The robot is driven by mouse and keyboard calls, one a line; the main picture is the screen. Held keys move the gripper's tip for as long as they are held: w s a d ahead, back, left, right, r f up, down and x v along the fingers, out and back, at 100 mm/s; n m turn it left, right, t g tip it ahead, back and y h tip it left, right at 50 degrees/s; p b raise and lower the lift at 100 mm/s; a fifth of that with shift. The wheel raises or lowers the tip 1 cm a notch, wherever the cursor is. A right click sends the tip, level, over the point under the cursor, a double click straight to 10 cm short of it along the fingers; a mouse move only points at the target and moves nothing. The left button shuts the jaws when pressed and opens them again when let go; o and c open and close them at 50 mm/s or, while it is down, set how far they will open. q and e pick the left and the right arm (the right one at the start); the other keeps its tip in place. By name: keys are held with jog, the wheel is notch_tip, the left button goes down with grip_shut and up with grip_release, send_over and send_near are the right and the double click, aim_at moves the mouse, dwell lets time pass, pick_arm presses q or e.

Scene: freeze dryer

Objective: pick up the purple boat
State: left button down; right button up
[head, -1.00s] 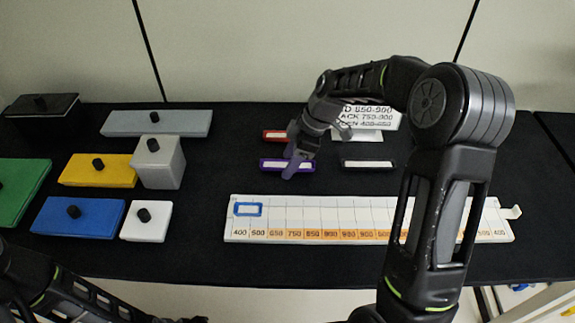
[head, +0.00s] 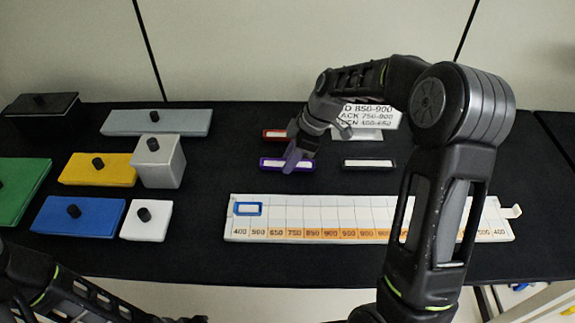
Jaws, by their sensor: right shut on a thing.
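The purple boat (head: 273,163) is a small, flat, long piece with a pale top, lying near the middle of the black table. My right gripper (head: 290,163) reaches down onto it from above and is shut on it, hiding part of its middle. The boat looks level and at table height; I cannot tell if it is lifted at all. My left gripper (head: 190,320) shows only in part at the bottom edge, and its fingers cannot be made out.
A red boat (head: 273,134) lies just behind, and a black boat (head: 368,163) lies to the right. A white numbered strip (head: 370,236) with a blue boat (head: 248,209) is in front. A sign (head: 372,116) stands behind. Knobbed blocks, such as the yellow one (head: 118,172), fill the left.

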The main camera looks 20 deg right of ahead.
jog(key=shift+r, duration=0.1)
grip_shut()
notch_tip(320, 180, up, 10)
jog(key=b, duration=0.1)
dwell(0.4)
dwell(0.5)
